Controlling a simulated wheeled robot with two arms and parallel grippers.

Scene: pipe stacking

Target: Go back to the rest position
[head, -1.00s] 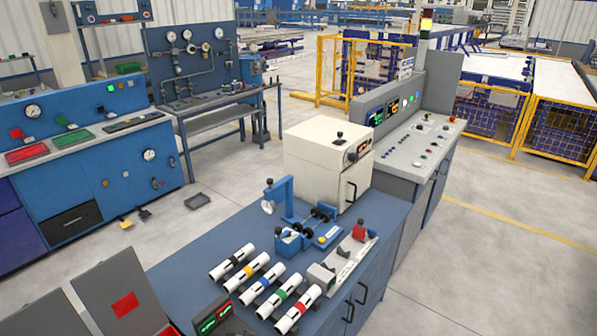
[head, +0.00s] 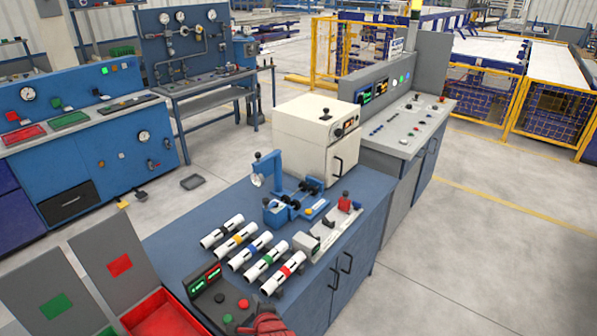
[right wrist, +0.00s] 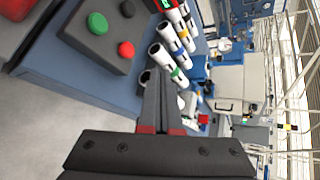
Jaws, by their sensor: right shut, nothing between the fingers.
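My right gripper (right wrist: 157,75) shows in the right wrist view with its dark, red-based fingers together and nothing between them. A red and black part of it (head: 268,326) shows at the bottom edge of the head view, in front of the workbench; its fingertips are not clear there. Several white pipes with coloured bands lie side by side on the blue workbench (head: 185,212), among them a red-banded pipe (head: 284,272) and a yellow-banded pipe (head: 240,238). In the right wrist view the pipes (right wrist: 160,55) lie beyond the fingers. My left gripper is not in view.
A control box with red and green buttons (head: 222,298) sits at the bench's near corner. A red bin (head: 165,315) stands left of it. A blue clamp fixture (head: 272,180) and a cream machine (head: 312,135) stand farther back. The floor to the right is clear.

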